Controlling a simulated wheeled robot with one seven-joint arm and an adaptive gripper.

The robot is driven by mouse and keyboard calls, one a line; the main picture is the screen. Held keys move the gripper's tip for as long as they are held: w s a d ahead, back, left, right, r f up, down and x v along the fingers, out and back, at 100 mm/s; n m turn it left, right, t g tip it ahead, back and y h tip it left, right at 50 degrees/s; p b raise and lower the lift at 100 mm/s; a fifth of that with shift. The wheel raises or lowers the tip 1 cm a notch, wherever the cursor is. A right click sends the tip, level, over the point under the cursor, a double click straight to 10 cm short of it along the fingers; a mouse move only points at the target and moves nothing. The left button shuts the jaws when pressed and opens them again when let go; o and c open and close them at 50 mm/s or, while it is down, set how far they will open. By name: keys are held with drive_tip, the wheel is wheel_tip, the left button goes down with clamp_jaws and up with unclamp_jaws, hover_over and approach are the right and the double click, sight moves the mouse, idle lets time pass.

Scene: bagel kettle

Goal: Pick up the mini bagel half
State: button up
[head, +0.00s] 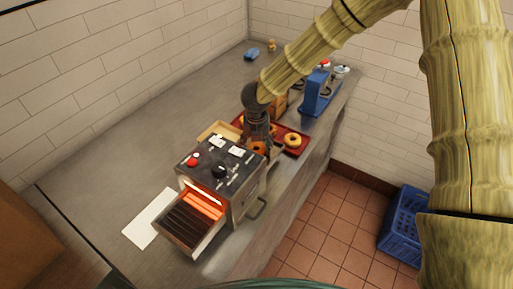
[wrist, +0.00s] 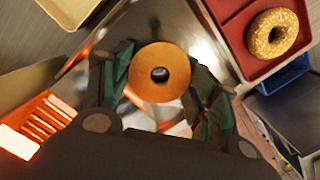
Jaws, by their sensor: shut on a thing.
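The mini bagel half (wrist: 160,88) shows in the wrist view as an orange-tan ring with a dark hole, upper middle of the picture. My gripper (wrist: 162,100) is shut on it, with one green-padded finger on its left side and one on its right. In the head view my gripper (head: 259,142) points down behind the toaster, and the held half is mostly hidden there by the gripper and toaster. What lies directly beneath the half is hard to tell.
A toaster (head: 218,172) with a glowing slot stands in front of my gripper. A red tray (head: 297,151) holds a seeded bagel (head: 292,139), also in the wrist view (wrist: 272,33). A blue device (head: 318,92) stands behind. The counter (head: 130,140) to the left is clear.

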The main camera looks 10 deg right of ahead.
wheel_tip(320, 180, up, 10)
drive_tip(key=b, duration=0.3)
drive_tip(key=shift+w, duration=0.1)
idle(0.4)
